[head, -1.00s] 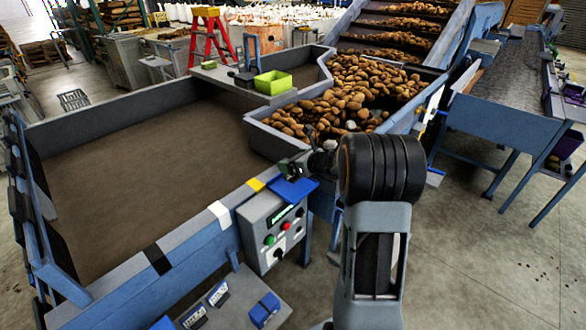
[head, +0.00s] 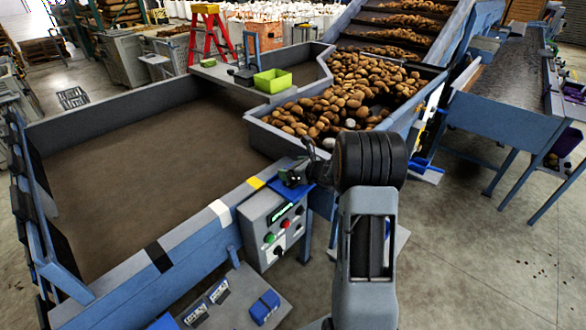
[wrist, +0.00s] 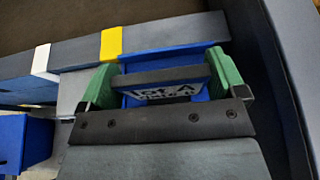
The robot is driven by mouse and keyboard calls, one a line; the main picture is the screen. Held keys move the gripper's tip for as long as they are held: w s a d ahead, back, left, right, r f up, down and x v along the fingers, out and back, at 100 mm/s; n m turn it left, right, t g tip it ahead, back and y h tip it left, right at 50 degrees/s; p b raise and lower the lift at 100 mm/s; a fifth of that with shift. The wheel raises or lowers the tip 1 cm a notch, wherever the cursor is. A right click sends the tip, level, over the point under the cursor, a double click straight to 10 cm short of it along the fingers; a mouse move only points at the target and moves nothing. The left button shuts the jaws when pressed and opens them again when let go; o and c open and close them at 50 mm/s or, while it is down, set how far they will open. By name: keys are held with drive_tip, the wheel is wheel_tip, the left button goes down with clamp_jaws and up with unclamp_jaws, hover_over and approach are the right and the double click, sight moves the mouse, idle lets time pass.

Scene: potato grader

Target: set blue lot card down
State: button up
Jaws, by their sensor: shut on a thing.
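The blue lot card (head: 287,197) is at the top of the grey control box, by the near rim of the large bin. In the wrist view the blue card (wrist: 172,53) shows between the green fingertips, with a white label reading "LOT A" partly hidden by a dark bar. My gripper (head: 295,177) is shut on the card and covers part of it; in the wrist view my gripper (wrist: 165,80) has a finger at either side. I cannot tell whether the card touches the surface under it.
The control box (head: 268,232) has green and red buttons. Yellow (head: 256,183), white and black marks lie along the bin rim (head: 190,232). A lower shelf holds labelled cards and a blue block (head: 264,307). Potatoes (head: 335,105) fill the hopper beyond; a green tub (head: 273,82) stands behind.

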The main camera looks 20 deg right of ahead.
drive_tip(key=o, duration=0.6)
drive_tip(key=shift+f, duration=0.1)
drive_tip(key=shift+o, duration=0.2)
drive_tip(key=shift+s+d+r+p, duration=0.1)
drive_tip(key=shift+r+p, duration=0.2)
drive_tip(key=shift+p, duration=0.05)
drive_tip(key=b+v, duration=0.2)
drive_tip(key=v, duration=0.8)
drive_tip(key=s+a+r+n+g+y, duration=0.1)
drive_tip(key=s+a+r+n+g, duration=0.15)
drive_tip(key=s+a+n, duration=0.35)
drive_tip(key=s+a+r+n+g, duration=0.1)
drive_tip(key=s+a+n+g, duration=0.25)
drive_tip(key=a+n, duration=0.45)
drive_tip(key=s+a+r+n+g+h, duration=0.1)
drive_tip(key=s+n+h, duration=0.5)
drive_tip(key=s+n, duration=0.6)
drive_tip(key=a+n, duration=0.1)
drive_tip(key=n, duration=0.4)
drive_tip(key=shift+g, duration=0.4)
